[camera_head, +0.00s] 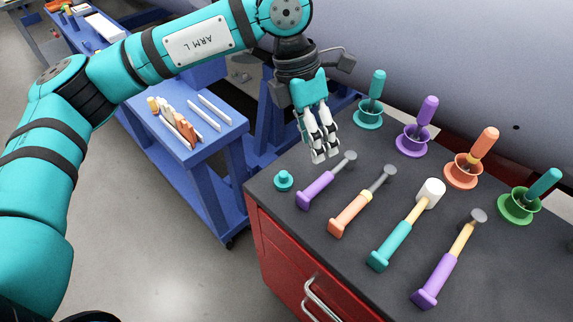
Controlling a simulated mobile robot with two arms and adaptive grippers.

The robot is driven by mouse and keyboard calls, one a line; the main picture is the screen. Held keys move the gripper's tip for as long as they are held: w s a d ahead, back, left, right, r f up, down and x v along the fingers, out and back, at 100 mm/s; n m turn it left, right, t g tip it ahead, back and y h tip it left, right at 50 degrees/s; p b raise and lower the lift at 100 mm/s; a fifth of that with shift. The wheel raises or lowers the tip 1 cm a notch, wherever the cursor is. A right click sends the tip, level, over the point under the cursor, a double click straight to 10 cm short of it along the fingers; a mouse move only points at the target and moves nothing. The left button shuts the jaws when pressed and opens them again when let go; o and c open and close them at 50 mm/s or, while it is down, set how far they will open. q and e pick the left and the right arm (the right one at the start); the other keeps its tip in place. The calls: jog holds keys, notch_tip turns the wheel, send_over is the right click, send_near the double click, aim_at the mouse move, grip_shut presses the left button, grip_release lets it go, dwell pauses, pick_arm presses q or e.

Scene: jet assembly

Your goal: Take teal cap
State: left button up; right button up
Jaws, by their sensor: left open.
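The teal cap (283,180) is a small round piece with a knob on top. It stands upright on the dark top of the red cabinet (330,262), near its left corner. My left gripper (319,158) hangs over the cabinet top, fingers pointing down, to the upper right of the cap. It is open, with nothing between its fingers, and apart from the cap. My right gripper is not in view.
Several hammers lie in a row, the nearest a purple-handled one (318,189) right beside the cap. Behind them stand several coloured cups holding tools, such as a teal one (369,116). A blue cart (203,152) stands to the left.

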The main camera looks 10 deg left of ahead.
pick_arm(q)
jog(key=w+a+r+t+y, duration=0.1)
jog(key=w+a+r+y, duration=0.15)
jog(key=a, duration=0.45)
jog(key=p, duration=0.3)
send_over(284, 173)
jog(key=shift+n+y, duration=0.35)
jog(key=shift+n, duration=0.05)
jog(key=f, duration=1.1)
jog(key=shift+a+f, duration=0.2)
jog(key=shift+f, duration=0.3)
jog(key=shift+s+f+p, duration=0.1)
jog(key=shift+f+p, duration=0.5)
jog(key=shift+p, duration=0.1)
notch_tip(284, 173, down, 4)
jog(key=shift+d+r+p, duration=0.15)
jog(key=shift+r+p, duration=0.05)
jog(key=shift+p, duration=0.5)
jog(key=shift+f, duration=0.3)
grip_shut()
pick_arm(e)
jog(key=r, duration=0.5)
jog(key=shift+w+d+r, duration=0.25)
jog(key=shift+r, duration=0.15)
